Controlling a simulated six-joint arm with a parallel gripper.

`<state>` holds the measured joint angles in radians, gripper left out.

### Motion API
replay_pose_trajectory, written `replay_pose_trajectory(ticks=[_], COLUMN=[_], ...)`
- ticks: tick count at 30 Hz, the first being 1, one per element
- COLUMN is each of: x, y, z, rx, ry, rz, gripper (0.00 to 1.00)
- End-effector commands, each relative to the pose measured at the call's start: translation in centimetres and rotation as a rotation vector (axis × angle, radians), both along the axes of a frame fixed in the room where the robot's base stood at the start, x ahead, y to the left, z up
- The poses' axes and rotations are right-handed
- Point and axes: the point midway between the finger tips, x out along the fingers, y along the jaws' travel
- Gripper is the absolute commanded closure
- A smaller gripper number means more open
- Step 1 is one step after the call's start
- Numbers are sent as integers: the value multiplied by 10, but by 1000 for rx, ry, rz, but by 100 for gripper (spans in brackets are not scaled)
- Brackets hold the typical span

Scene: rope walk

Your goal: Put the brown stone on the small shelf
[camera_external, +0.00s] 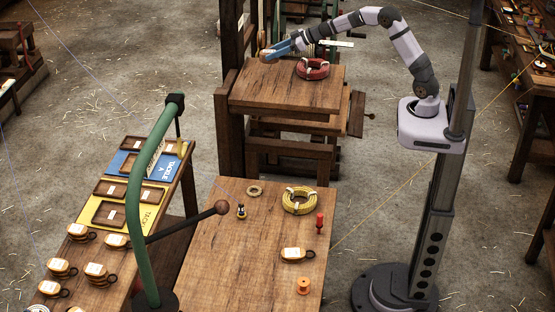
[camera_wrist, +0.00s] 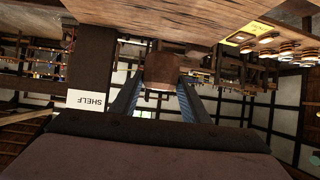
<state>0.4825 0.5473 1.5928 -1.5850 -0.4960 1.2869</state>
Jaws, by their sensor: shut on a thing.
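A brown stone (camera_wrist: 161,70) sits between the blue fingers of my gripper (camera_wrist: 160,88) in the wrist view. In the external view my gripper (camera_external: 275,50) is at the back left of the small wooden shelf (camera_external: 265,93), with the stone (camera_external: 264,56) at its tip. I cannot tell whether the stone touches the shelf top. The wrist view is upside down, with a wooden surface (camera_wrist: 190,10) along its top and a white SHELF label (camera_wrist: 88,102) on a dark post.
A red rope coil (camera_external: 313,68) lies on the shelf, right of my gripper. A dark post (camera_external: 229,110) rises at the shelf's left. In front, a wooden table (camera_external: 235,265) holds a yellow rope coil (camera_external: 299,200) and small items. A green curved stand (camera_external: 137,200) is at the left.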

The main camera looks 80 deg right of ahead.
Motion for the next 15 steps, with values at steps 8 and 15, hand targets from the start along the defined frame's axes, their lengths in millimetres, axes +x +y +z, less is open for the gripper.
replay_pose_trajectory(ticks=[8,15], x=[-3,-3], y=[-7,-7], z=[0,-34], rx=[0,4], ry=[-1,2], rz=[-8,-8], gripper=[90,90])
